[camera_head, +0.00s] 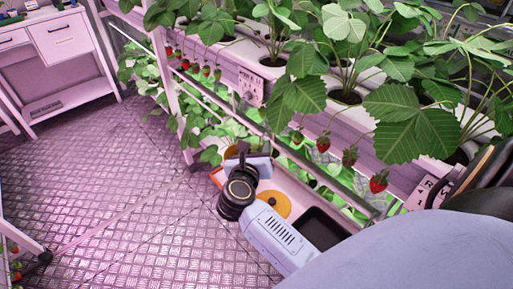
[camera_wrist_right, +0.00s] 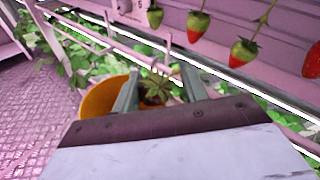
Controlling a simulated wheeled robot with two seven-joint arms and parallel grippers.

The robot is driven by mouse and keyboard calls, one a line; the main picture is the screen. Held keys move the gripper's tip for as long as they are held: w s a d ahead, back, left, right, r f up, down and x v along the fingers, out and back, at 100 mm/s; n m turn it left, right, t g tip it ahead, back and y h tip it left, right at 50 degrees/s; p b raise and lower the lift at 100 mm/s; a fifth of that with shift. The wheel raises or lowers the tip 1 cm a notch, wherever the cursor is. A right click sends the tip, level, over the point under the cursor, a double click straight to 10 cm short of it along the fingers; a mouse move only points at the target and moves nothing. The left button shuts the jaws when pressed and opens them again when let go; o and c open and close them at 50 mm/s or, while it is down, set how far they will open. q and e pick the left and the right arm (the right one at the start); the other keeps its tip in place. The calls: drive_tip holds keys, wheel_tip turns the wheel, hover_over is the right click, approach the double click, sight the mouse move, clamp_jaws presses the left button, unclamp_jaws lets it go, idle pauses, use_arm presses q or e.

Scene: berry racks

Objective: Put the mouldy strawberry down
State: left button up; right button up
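My right gripper (camera_head: 243,152) is over the tray shelf in the head view, partly hidden by its own wrist. In the right wrist view its two fingers (camera_wrist_right: 159,78) stand apart with the strawberry (camera_wrist_right: 157,90) between them. Only its green leaves and a dark brownish part show; mould cannot be made out. The fingers appear closed on its sides. My left gripper is not in view.
A yellow disc-like dish (camera_head: 275,204) and a black tray (camera_head: 322,226) sit on the shelf beside my right arm. Red strawberries (camera_head: 379,182) hang from the planter rack (camera_head: 345,128) above.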

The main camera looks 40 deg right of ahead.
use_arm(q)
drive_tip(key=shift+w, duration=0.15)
use_arm(e)
drive_tip(key=shift+o, duration=0.3)
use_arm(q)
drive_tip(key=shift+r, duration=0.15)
use_arm(e)
drive_tip(key=shift+r, duration=0.15)
drive_tip(key=shift+r+p, duration=0.25)
drive_tip(key=shift+p, duration=0.05)
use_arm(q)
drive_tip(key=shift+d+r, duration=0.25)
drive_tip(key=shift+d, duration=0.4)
use_arm(e)
drive_tip(key=v, duration=1.2)
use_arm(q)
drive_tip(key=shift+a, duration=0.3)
